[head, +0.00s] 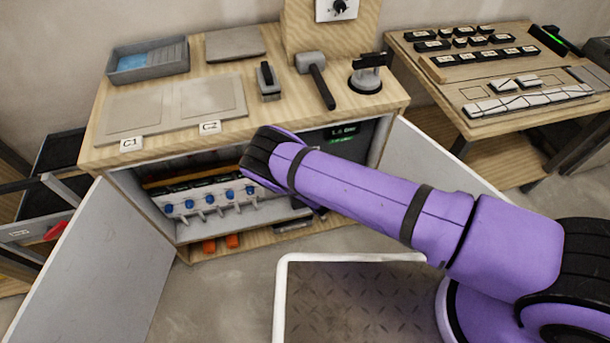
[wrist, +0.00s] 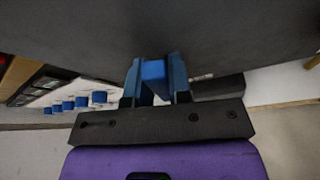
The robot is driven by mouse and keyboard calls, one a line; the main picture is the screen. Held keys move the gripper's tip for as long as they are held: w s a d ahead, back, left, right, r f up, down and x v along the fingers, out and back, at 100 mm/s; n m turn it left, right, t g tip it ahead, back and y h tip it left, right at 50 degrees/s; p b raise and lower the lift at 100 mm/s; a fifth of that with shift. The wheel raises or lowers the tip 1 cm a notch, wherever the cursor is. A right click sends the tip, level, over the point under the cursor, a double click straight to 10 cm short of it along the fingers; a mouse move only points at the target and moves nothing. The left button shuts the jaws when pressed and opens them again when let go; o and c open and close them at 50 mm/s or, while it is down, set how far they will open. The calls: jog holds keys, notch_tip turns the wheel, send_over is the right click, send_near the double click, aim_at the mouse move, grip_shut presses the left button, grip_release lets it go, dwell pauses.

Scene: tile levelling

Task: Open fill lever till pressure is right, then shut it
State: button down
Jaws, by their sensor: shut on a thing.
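My gripper (wrist: 156,80) is shut on a blue handle (wrist: 155,69) in the wrist view, with a finger on each side. The handle looks like the fill lever's, but its lower part and its angle are hidden. In the head view my purple arm reaches into the open cabinet and hides the gripper and this handle. A dark display (head: 342,132) with small green text sits inside the cabinet at upper right, partly behind my arm; its reading is too small to tell.
A row of several blue knobs (head: 210,199) on a pale manifold lies left of my arm; the knobs also show in the wrist view (wrist: 82,102). Open cabinet doors stand at left (head: 100,262) and right (head: 440,158). Orange parts (head: 232,241) lie low. A hammer (head: 319,78) lies on top.

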jog(key=shift+s+a+r+n+h, duration=0.1)
jog(key=shift+s+a+n+h, duration=0.1)
jog(key=shift+a+n+h, duration=0.45)
jog(key=shift+s+a+r+n+h, duration=0.1)
jog(key=shift+s+a+n+h, duration=0.1)
jog(key=shift+a+n+h, duration=0.45)
jog(key=shift+d+n, duration=0.15)
jog(key=shift+n, duration=0.15)
jog(key=c, duration=1)
grip_release()
jog(key=shift+y, duration=0.3)
jog(key=shift+c, duration=0.2)
jog(key=v, duration=1)
jog(key=shift+s, duration=0.45)
